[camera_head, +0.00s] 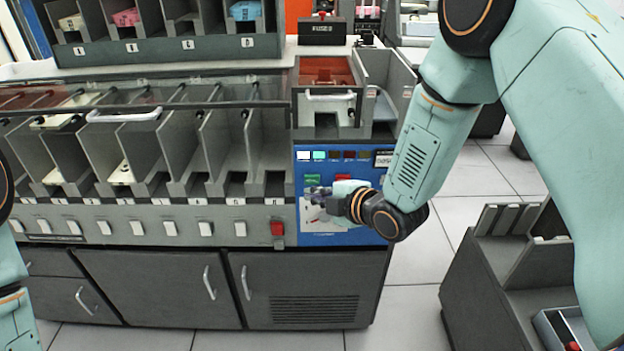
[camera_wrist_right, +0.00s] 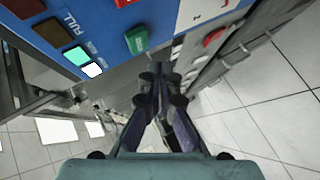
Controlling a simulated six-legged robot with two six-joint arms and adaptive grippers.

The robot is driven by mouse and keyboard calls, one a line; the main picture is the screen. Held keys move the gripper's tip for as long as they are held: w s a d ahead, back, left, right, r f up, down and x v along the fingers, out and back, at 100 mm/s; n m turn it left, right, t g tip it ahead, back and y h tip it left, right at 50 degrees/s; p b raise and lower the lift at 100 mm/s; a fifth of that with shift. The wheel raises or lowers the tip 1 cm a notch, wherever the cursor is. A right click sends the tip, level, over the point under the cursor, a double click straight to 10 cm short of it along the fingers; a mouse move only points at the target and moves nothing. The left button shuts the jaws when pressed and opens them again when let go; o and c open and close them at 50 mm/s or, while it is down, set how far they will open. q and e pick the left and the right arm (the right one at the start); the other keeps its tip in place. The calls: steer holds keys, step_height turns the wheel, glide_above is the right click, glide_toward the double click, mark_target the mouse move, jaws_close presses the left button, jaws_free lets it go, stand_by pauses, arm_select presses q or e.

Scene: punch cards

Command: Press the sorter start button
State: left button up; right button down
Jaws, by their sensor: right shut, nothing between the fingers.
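The sorter's blue control panel (camera_head: 357,230) carries a green button (camera_head: 312,179), probably the start button, and a red button (camera_head: 343,177) to its right. The green button also shows in the right wrist view (camera_wrist_right: 137,40), with light lettering. My right gripper (camera_head: 316,193) is shut and empty, in front of the panel and just below the green button in the head view. In the right wrist view its fingertips (camera_wrist_right: 162,78) appear beside the green button; I cannot tell how far off the panel they are. My left gripper is out of view.
A row of indicator lamps (camera_head: 334,155) sits above the buttons, some lit. A red switch (camera_head: 277,229) is on the sorter's front at left, among several white tabs. Card pockets (camera_head: 215,140) fill the left. A dark cart (camera_head: 500,265) stands at right; open tiled floor lies between.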

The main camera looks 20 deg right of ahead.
steer(key=shift+s+a+p, duration=0.15)
steer(key=shift+s+a, duration=0.1)
steer(key=shift+s, duration=0.65)
steer(key=shift+s+a+p, duration=0.15)
steer(key=shift+s+a, duration=0.1)
steer(key=shift+s, duration=0.6)
steer(key=s+d+f+m+g+h, duration=0.2)
steer(key=s+f+m+g, duration=0.1)
steer(key=s+f+m, duration=0.4)
steer(key=s+d+f+m+g+h, duration=0.25)
steer(key=s+f+m, duration=0.25)
steer(key=s+m, duration=0.3)
steer(key=s+d+f+m+g, duration=0.1)
steer(key=s+f+m+g, duration=0.1)
steer(key=s, duration=0.8)
steer(key=s+d+f+m+g, duration=0.1)
steer(key=s+f+g, duration=0.3)
steer(key=s, duration=0.7)
steer(key=shift+f+m+h, duration=0.25)
steer(key=shift+m+h, duration=0.1)
steer(key=shift+m, duration=0.35)
